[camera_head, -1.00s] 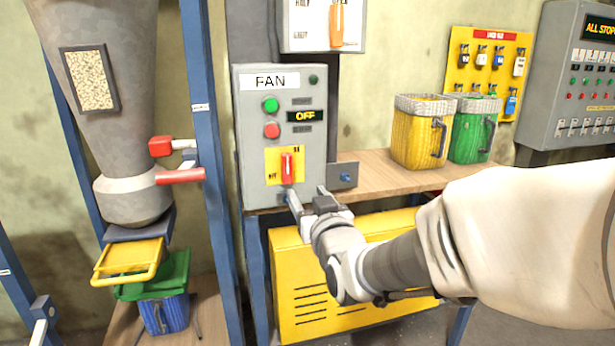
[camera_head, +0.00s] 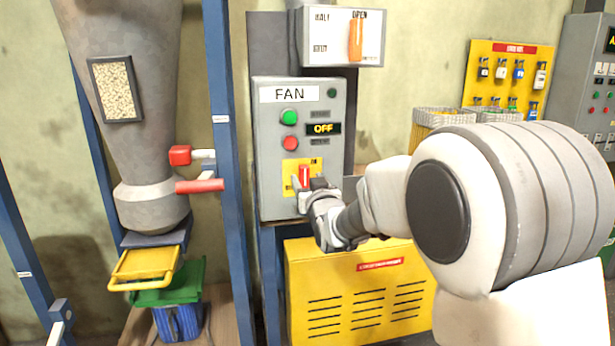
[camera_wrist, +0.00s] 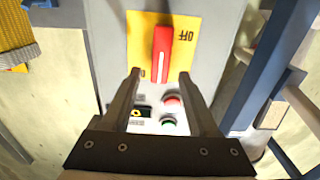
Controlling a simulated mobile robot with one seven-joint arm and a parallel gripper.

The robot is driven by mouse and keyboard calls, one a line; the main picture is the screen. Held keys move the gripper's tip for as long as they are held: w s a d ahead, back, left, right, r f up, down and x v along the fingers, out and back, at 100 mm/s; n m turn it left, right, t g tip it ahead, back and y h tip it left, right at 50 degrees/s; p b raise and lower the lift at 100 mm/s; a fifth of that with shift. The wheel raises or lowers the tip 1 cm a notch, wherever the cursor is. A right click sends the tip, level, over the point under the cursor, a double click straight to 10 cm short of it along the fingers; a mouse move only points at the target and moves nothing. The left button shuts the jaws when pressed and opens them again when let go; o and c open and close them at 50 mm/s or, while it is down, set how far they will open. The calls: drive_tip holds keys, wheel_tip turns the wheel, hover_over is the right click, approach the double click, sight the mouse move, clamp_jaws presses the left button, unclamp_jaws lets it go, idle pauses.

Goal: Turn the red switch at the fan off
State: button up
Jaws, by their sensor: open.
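The red switch (camera_head: 304,176) sits on a yellow plate low on the grey FAN panel (camera_head: 270,150). Its handle stands upright. The wrist view shows the red switch (camera_wrist: 161,55) with a white line along it, and an OFF label at the plate's upper right there. My gripper (camera_head: 309,185) is at the switch, partly covering the plate. In the wrist view my gripper (camera_wrist: 160,75) is open, one finger on each side of the near end of the handle, with gaps visible. Contact cannot be told.
A green button (camera_head: 289,117) and a red button (camera_head: 290,143) are above the switch. A blue post (camera_head: 225,150) and a red-handled lever (camera_head: 200,186) stand left. A yellow cabinet (camera_head: 360,290) is below. An orange-handled box (camera_head: 342,38) hangs above.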

sight(305, 175)
drive_tip(key=shift+x, duration=1.5)
clamp_jaws()
